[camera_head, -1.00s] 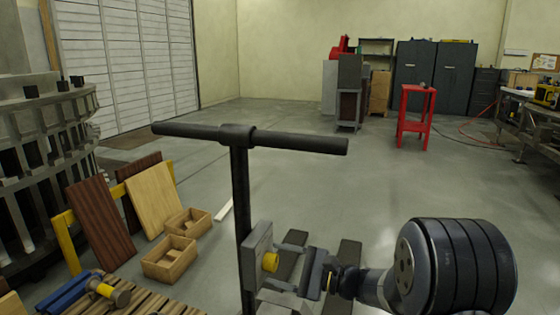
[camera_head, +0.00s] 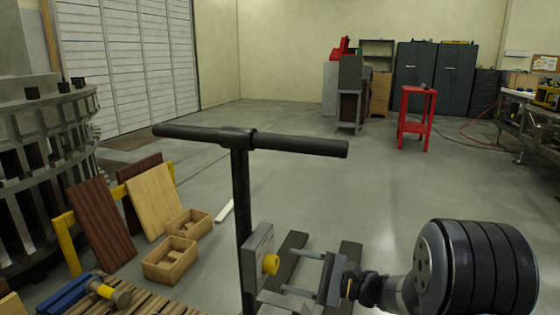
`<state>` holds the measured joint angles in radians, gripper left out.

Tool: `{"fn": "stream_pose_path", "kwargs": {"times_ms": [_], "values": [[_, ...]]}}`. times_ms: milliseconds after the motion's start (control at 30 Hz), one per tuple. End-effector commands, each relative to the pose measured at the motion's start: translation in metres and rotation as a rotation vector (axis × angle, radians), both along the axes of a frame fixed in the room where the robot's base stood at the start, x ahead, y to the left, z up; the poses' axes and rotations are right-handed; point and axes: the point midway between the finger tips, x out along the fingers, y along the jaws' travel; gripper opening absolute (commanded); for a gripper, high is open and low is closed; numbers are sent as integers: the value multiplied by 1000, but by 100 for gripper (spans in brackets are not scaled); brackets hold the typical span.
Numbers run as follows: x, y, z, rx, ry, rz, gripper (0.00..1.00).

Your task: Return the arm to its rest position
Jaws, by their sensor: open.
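My gripper (camera_head: 306,272) is at the lower middle of the head view, in front of the grey floor. Its two thin fingers point left, apart from each other, and nothing shows between them. My arm (camera_head: 470,268) reaches in from the lower right, with a large dark ribbed joint. The fingertips are close to a grey plate with a yellow knob (camera_head: 271,264), on the black post. I cannot tell whether they touch it.
A black T-shaped handle (camera_head: 250,140) stands upright just left of my gripper. Wooden boards (camera_head: 153,200), small wooden boxes (camera_head: 170,260) and a mallet (camera_head: 108,292) are at the lower left. A red stand (camera_head: 415,118) is farther back. The middle floor is clear.

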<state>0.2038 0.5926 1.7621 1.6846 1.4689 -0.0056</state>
Motion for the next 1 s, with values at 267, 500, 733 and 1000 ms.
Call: {"fn": "stream_pose_path", "kwargs": {"times_ms": [267, 500, 733, 1000], "values": [[-17, -46, 0, 0, 1, -4, 63], [-16, -39, -1, 1, 0, 6, 63], [-2, -1, 0, 0, -1, 6, 63], [15, 46, 0, 1, 0, 6, 63]]}}
